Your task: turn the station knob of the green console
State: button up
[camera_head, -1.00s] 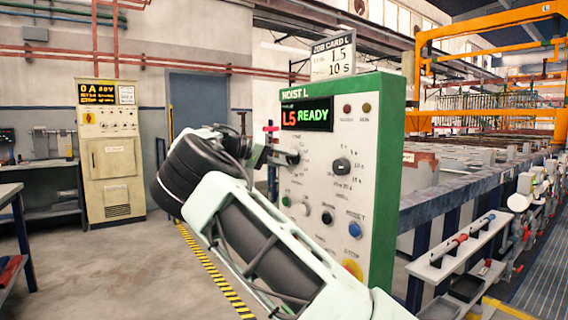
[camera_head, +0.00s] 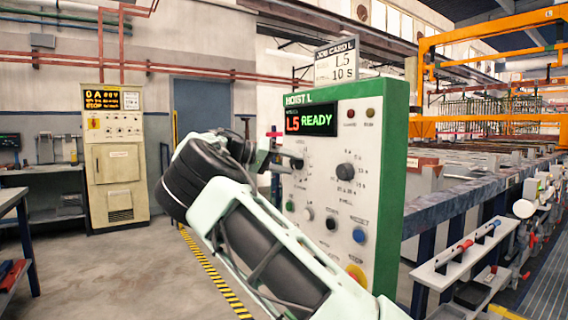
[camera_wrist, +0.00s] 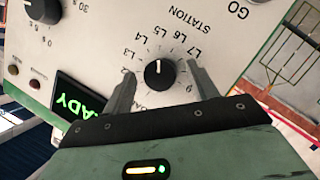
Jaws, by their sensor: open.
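The green console (camera_head: 390,190) stands in the middle of the head view, with a white front panel and a display (camera_head: 308,121) reading "L5 READY". Its black station knob (camera_wrist: 160,74) is upside down in the wrist view, ringed by station labels. The white pointer line points up, towards the L5 label. My gripper (camera_wrist: 161,67) is open, with one finger on each side of the knob and a gap on both sides. In the head view my gripper (camera_head: 277,158) is at the panel's left edge, and my arm hides part of the panel.
A job card (camera_head: 336,62) on top of the console reads L5 and 10 s. A beige cabinet (camera_head: 112,160) stands at the far left. Tanks and an orange hoist frame (camera_head: 480,38) are on the right.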

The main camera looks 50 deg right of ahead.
jog(key=p+v, duration=0.4)
jog(key=v, duration=1.3)
jog(key=shift+a, duration=0.15)
jog(key=shift+w, duration=0.1)
